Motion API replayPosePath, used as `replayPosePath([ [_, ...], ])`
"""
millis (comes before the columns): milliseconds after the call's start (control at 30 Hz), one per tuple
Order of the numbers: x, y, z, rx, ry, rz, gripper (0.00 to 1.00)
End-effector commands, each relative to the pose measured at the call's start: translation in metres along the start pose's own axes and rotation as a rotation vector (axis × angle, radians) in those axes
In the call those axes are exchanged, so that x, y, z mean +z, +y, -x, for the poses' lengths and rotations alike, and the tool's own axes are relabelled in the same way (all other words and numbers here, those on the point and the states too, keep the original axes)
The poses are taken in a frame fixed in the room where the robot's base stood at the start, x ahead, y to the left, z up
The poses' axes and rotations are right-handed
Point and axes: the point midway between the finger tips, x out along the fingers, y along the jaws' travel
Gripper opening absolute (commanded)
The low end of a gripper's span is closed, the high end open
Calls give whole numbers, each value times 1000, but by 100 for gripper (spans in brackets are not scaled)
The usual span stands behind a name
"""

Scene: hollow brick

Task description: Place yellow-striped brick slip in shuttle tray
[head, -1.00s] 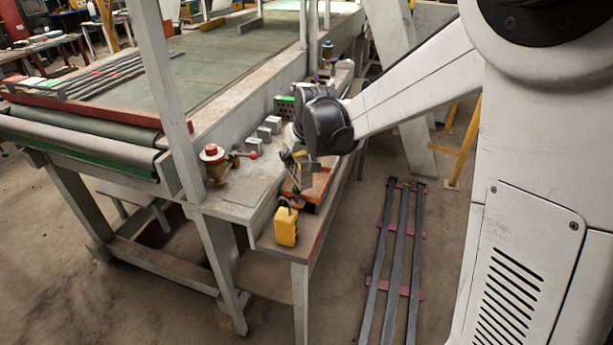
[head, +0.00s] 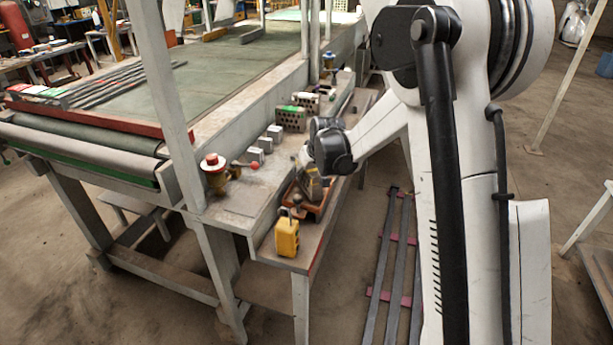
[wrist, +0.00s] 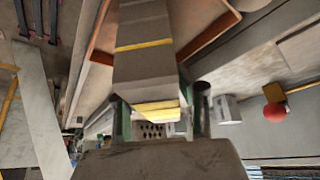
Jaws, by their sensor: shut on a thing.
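My gripper (wrist: 162,115) is shut on the yellow-striped brick slip (wrist: 145,65), a grey block with yellow bands, in the wrist view. The slip extends up the picture from between the fingers. The orange-brown shuttle tray (wrist: 222,22) shows behind it, with rims on both sides of the slip. In the head view my gripper (head: 312,182) is at the tray (head: 318,212) on the narrow bench ledge. The arm and gripper hide much of the slip and tray there. I cannot tell whether the slip touches the tray.
A yellow box (head: 287,237) stands at the ledge's near end, close to the tray. A red-topped valve (head: 213,170) with a red-knobbed lever stands left. Small grey blocks (head: 265,145) and perforated bricks (head: 291,118) line the bench behind. Metal bars lie on the floor right.

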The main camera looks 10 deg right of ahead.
Motion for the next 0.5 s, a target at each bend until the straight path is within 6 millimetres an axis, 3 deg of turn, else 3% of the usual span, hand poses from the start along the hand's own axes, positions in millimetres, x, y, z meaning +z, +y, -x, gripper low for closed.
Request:
replayPosePath([
  [467,7,0,-12,0,0,0,0],
  [500,7,0,-11,0,0,0,33],
])
